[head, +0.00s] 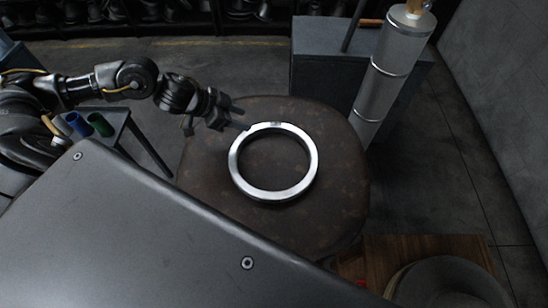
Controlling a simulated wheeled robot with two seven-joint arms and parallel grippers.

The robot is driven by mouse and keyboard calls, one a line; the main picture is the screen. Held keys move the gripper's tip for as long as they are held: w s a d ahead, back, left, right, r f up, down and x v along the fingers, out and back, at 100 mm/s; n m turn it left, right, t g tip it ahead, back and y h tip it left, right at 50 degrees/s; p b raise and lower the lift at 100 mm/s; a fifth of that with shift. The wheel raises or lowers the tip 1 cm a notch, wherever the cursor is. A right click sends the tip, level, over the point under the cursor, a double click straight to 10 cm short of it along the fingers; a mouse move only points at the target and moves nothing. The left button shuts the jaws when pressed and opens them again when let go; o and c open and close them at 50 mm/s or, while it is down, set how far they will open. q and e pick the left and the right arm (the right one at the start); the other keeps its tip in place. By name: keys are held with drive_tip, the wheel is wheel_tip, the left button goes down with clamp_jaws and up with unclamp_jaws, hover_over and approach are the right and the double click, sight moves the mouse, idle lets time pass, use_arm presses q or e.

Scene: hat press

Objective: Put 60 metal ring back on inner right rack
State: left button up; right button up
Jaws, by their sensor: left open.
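A shiny metal ring (237,177) lies flat on a round-cornered, dark brown patterned stand top (338,203) in the middle of the head view. My left gripper (239,118) is at the ring's upper left edge, with its fingers open and pointing right toward the rim. I cannot tell whether a finger touches the ring. Any number on the ring is too small to read. My right gripper is not in view. I cannot tell which rack is the inner right one.
A grey cabinet (318,62) and a tall silver cylinder (393,65) stand behind the stand. A small side table with coloured spools (99,124) is at left. Dark shelves (150,14) line the back. A wooden surface (440,252) is at lower right.

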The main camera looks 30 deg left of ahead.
sight(261, 126)
use_arm(q)
drive_tip(key=x, duration=0.3)
drive_tip(key=shift+w+f, duration=0.2)
drive_tip(key=shift+w, duration=0.05)
drive_tip(key=shift+d+f+p, duration=0.15)
drive_tip(key=shift+d+p, duration=0.2)
drive_tip(key=shift+p, duration=0.1)
drive_tip(key=p+x, duration=0.1)
drive_tip(key=x, duration=0.2)
drive_tip(key=shift+w+d+f, duration=0.2)
drive_tip(key=shift+w+f, duration=0.05)
drive_tip(key=shift+w+d+f, duration=0.2)
drive_tip(key=shift+f, duration=0.2)
drive_tip(key=shift+c, duration=1.1)
clamp_jaws()
drive_tip(key=shift+r, duration=0.1)
